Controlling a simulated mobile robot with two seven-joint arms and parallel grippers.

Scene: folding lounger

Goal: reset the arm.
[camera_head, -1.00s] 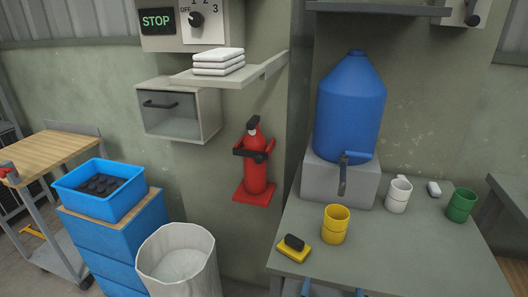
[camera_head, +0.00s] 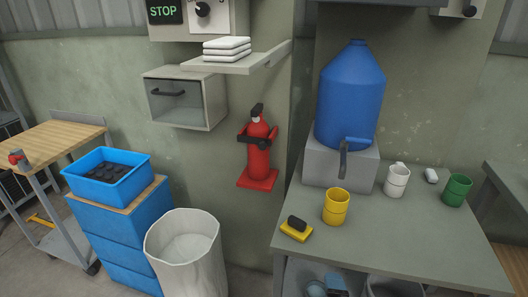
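Neither of my grippers nor my arms shows in the head view. No part of them can be placed relative to the objects here. A blue water jug (camera_head: 349,100) stands on a grey block (camera_head: 338,168) on the grey table (camera_head: 390,240), with a dark tap handle at its front. A yellow cup (camera_head: 336,207), a white cup (camera_head: 396,180) and a green cup (camera_head: 457,190) stand upright on the table. A yellow and black sponge-like block (camera_head: 296,229) lies near the table's front left corner.
A red fire extinguisher (camera_head: 258,150) hangs on the wall. A white bin (camera_head: 187,255) stands beside blue drawers (camera_head: 125,240) bearing a blue crate (camera_head: 107,175). A wooden-topped cart (camera_head: 45,145) is at left. A wall shelf (camera_head: 240,64) holds folded white cloths (camera_head: 227,48). The table's front middle is clear.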

